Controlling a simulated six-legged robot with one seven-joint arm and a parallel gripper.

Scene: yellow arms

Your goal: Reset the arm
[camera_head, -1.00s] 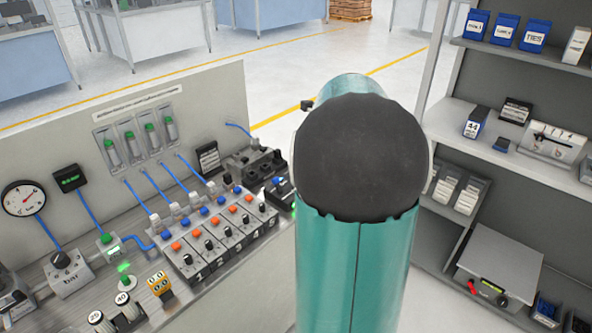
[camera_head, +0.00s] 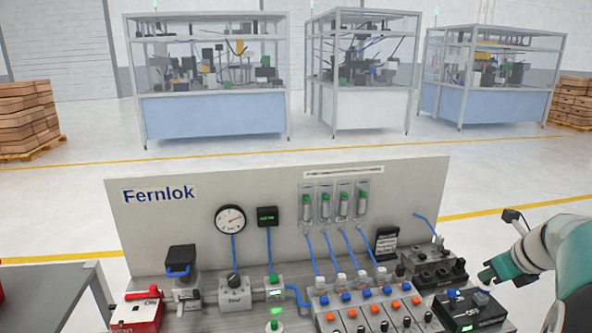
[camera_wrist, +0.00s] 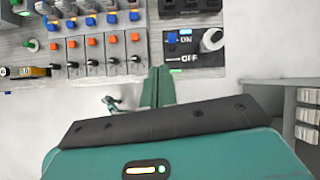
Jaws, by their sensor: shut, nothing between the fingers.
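My arm (camera_head: 562,252) is teal and enters the head view from the right edge. My gripper (camera_head: 487,277) points left and down near the right end of the control bench. In the wrist view, my gripper (camera_wrist: 158,88) has its two green fingers together with nothing between them. I cannot tell the height of the fingertips above the bench.
A grey table (camera_head: 50,290) stands at left. Shelving (camera_wrist: 300,115) is at right in the wrist view. Glass-walled machines (camera_head: 210,115) stand behind.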

